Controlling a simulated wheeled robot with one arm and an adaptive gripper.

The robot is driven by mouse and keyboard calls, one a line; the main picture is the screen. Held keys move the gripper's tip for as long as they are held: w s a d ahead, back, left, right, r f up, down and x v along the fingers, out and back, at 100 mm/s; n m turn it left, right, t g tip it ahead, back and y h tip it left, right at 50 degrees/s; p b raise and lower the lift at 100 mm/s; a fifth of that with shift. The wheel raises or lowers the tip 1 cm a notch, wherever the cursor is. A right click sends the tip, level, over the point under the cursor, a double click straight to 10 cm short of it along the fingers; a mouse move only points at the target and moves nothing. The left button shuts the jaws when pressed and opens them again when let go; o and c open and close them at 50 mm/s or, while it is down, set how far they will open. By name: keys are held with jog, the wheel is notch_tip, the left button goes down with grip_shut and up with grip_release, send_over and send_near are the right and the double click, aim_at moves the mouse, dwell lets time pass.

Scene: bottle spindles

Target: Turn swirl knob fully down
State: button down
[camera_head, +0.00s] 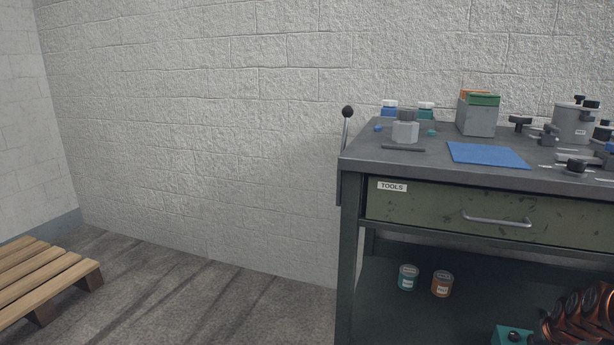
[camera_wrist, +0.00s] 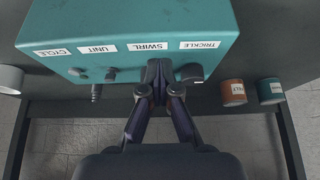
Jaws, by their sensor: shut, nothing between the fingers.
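A teal control box (camera_wrist: 130,28) fills the upper wrist view, with upside-down labels TRICKLE, SWIRL, UNIT and CYCLE. The SWIRL label (camera_wrist: 148,46) is in the middle. My gripper (camera_wrist: 160,72) is shut at the box's front face, its fingertips beside the SWIRL label. The swirl knob is hidden behind the fingers, so I cannot tell its angle or whether they touch it. A dark knob (camera_wrist: 192,74) sits by the TRICKLE label, right of my fingers. A corner of the teal box (camera_head: 513,336) shows at the bottom right of the head view.
An orange can (camera_wrist: 233,92) and a teal can (camera_wrist: 270,90) stand right of the box on the lower shelf (camera_head: 385,290). The bench top (camera_head: 350,150) and a green drawer (camera_head: 440,208) are above the shelf.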

jog(key=shift+s+d+p, duration=0.3)
jog(key=shift+d+p, duration=0.2)
jog(key=shift+p, duration=0.5)
jog(key=shift+d+p, duration=0.55)
jog(key=shift+p, duration=0.05)
dwell(0.3)
jog(key=shift+s+p, duration=0.35)
jog(key=shift+s, duration=0.1)
jog(key=shift+r+p, duration=1.05)
jog(key=shift+r, duration=1.95)
